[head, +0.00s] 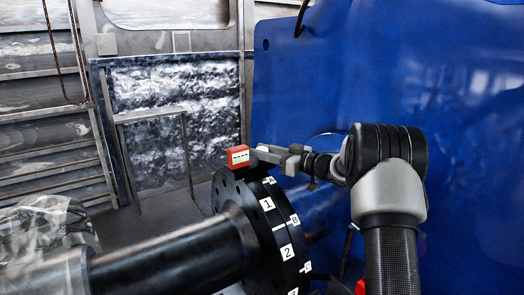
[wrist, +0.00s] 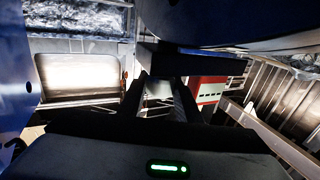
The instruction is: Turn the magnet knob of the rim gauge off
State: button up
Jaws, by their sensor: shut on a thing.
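The rim gauge's red block (head: 238,157) with a white label sits on top of the black flange (head: 229,190). It also shows in the wrist view, right of the fingers, as a red and white patch (wrist: 210,90). My gripper (head: 268,155) reaches in from the right, its fingertips beside the block's right side. In the wrist view my gripper (wrist: 160,85) has two dark fingers close together, shut on a small part of the gauge, seemingly the magnet knob. The knob is mostly hidden by the fingers, and I cannot tell which way it is turned.
A black shaft (head: 165,255) runs from the flange to the lower left. White number and letter labels mark the flange rim. A large blue housing (head: 450,80) stands close behind my arm. Something wrapped in clear film (head: 45,235) lies at lower left.

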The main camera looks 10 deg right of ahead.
jog(key=o, duration=1.1)
jog(key=b+v, duration=0.2)
jog(key=v, duration=1.5)
jog(key=shift+s+d, duration=0.1)
jog(key=shift+s, duration=0.15)
jog(key=shift+r, duration=0.1)
